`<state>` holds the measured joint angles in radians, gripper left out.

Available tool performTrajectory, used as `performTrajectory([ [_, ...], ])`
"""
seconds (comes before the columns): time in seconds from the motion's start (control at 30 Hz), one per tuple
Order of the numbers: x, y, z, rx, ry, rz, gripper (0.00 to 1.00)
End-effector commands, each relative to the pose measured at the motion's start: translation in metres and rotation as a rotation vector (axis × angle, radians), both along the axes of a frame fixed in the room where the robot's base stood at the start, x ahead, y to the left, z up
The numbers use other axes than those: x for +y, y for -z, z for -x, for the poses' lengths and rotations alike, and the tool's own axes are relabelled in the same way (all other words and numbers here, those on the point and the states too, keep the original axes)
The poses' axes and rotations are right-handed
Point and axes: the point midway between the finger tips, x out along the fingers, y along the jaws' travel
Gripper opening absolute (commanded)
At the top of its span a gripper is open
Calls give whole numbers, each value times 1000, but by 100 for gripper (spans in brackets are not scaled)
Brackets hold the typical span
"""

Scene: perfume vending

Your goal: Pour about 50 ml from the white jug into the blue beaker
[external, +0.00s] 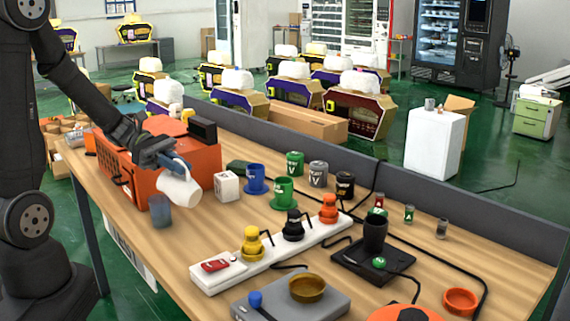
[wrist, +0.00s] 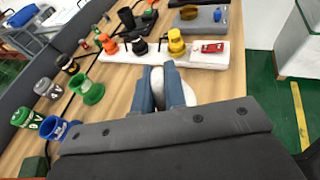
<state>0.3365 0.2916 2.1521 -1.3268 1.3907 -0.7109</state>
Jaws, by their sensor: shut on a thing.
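The white jug (external: 180,190) is held in the air by my gripper (external: 172,163), beside the orange box. The jug is tilted, leaning toward the left. Its lower left end is close above the translucent blue beaker (external: 160,213), which stands upright on the table. I cannot tell whether liquid is flowing or how much is in the beaker. In the wrist view the blue fingers of my gripper (wrist: 167,88) are closed on the jug, and part of its white body (wrist: 188,93) shows beside them. The beaker is hidden in the wrist view.
An orange box (external: 200,160) stands behind the jug. A white cube (external: 227,187), a blue cup (external: 255,180) and a green cup (external: 283,192) stand to the right. A white strip (external: 275,254) with yellow, black and orange pieces lies nearer the front. The table left of it is clear.

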Motion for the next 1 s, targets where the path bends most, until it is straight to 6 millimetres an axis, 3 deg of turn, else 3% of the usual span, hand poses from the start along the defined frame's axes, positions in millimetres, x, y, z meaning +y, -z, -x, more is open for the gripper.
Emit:
performTrajectory([
  [1.0, 12, -5, -6, 32, -1, 75, 0],
])
